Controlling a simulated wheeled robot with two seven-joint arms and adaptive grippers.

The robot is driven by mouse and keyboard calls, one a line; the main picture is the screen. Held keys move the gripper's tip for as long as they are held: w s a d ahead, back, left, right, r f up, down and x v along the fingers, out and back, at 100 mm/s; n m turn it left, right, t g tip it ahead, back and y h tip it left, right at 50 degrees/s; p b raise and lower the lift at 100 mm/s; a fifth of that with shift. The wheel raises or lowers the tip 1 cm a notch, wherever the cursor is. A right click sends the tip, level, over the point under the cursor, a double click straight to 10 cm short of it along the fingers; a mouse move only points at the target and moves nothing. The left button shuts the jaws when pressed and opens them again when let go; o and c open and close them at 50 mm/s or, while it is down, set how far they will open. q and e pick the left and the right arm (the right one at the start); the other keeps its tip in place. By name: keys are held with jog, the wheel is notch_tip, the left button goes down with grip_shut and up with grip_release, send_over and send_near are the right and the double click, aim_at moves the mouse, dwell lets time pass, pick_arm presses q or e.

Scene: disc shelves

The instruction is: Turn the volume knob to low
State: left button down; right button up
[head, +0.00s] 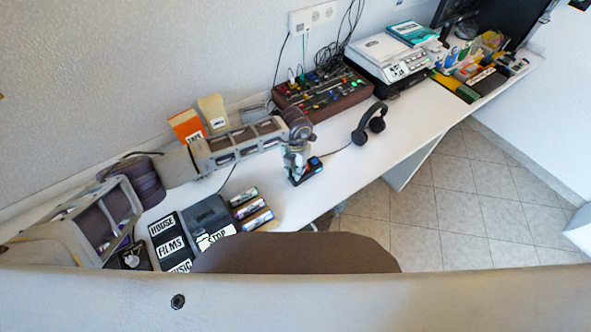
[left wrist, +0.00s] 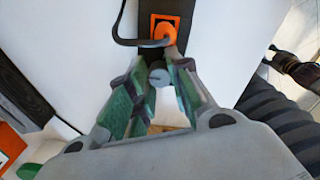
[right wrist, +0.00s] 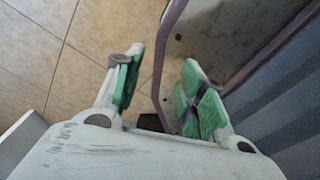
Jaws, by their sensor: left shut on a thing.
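The volume knob (left wrist: 158,77) is a small grey round knob with a dark mark, seen between the green-padded fingers of my left gripper (left wrist: 160,68) in the left wrist view. That gripper is shut on it. The knob is on a narrow dark box (left wrist: 142,20) with an orange plug and black cable at its far end. In the head view my left gripper (head: 296,170) points down over this small box (head: 314,167), hiding the knob. The knob's setting cannot be read. My right gripper (right wrist: 160,90) is open and empty, seen only in the right wrist view.
Headphones (head: 368,122) lie on the white desk right of the box. A red-brown mixer panel (head: 325,92) and a printer (head: 388,55) stand behind. Black labelled cases (head: 168,250) and several small cassettes (head: 250,211) lie nearer. Tiled floor shows below my right gripper.

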pick_arm(q)
jog(key=shift+n, duration=0.7)
jog(key=c, duration=1.3)
grip_release()
jog(key=shift+o, duration=0.2)
notch_tip(320, 180, up, 12)
